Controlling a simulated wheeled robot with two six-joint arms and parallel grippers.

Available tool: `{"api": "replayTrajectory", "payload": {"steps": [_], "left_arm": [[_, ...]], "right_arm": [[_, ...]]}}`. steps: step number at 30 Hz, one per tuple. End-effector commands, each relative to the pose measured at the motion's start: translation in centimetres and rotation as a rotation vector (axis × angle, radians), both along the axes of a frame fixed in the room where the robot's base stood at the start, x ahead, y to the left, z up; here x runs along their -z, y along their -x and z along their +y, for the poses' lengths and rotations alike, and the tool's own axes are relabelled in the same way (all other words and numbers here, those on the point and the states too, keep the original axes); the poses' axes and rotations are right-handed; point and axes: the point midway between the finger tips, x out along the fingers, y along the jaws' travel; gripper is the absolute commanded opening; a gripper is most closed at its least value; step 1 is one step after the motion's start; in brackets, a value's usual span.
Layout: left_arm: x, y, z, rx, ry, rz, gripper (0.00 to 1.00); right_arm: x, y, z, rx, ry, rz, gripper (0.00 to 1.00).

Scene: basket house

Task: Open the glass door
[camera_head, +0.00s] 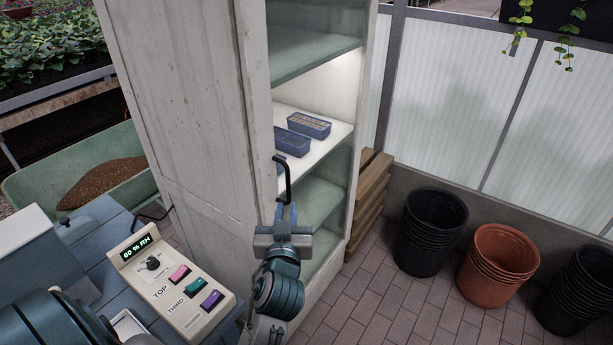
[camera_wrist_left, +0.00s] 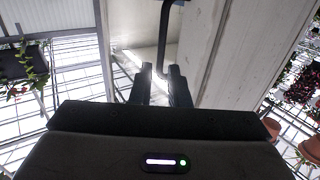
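A tall white wooden cabinet (camera_head: 185,110) stands in the middle of the head view. Its front has a glass door (camera_head: 331,165) with a pale frame, and shelves show through it. The door looks closed. A black bent handle (camera_head: 283,182) is fixed on the door's left frame. My left gripper (camera_head: 285,212) is at the lower end of this handle. In the left wrist view the handle (camera_wrist_left: 165,35) runs down between the two fingertips (camera_wrist_left: 163,72), which stand apart with a gap visible. My right gripper is not in view.
A control box (camera_head: 172,283) with coloured buttons sits on a blue table at left. Blue trays (camera_head: 309,125) lie on a cabinet shelf. Wooden boards (camera_head: 371,190) lean at the cabinet's right. Stacked pots (camera_head: 497,262) stand farther right. The brick floor before the cabinet is clear.

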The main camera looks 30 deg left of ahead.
Motion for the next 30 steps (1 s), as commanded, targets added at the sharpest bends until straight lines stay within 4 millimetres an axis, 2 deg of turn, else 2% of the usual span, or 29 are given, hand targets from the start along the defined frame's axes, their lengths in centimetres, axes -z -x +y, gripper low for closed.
{"api": "replayTrajectory", "payload": {"steps": [5,10,18,30], "left_arm": [[-0.3,-1.9,1.0,0.002,-0.005,0.001,0.15],[-0.4,-4.8,2.7,0.001,-0.008,0.001,0.15],[-0.1,-8.4,4.6,0.002,-0.002,0.002,0.15],[0.1,-9.2,5.1,0.002,-0.001,0.003,0.15]], "right_arm": [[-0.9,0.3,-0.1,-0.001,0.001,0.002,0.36],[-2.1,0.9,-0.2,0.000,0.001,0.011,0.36],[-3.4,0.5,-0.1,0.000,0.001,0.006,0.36],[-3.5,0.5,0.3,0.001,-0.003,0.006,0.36]]}}
